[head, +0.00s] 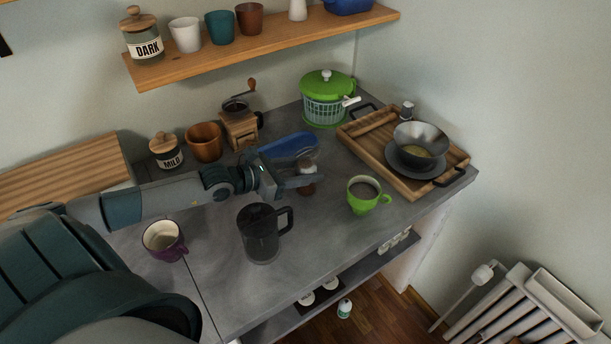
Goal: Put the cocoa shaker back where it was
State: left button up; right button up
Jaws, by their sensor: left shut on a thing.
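My left gripper (305,181) reaches in from the left over the middle of the counter. It is shut on a small shaker with a pale top and a brown lower part, which I take to be the cocoa shaker (307,189). The fingers cover part of it. I cannot tell whether its base touches the counter. My right gripper is not in view.
Near the gripper are a blue container (289,145) behind, a green cup (366,194) to the right and a dark French press (260,234) in front. A wooden tray (362,150) carries a bowl (421,141) and a small canister (407,110). A purple mug (165,240) stands left.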

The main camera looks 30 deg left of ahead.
pick_arm(q)
jog(key=shift+f, duration=0.3)
jog(key=shift+f, duration=0.2)
jog(key=o, duration=1.1)
jog(key=shift+r, duration=0.15)
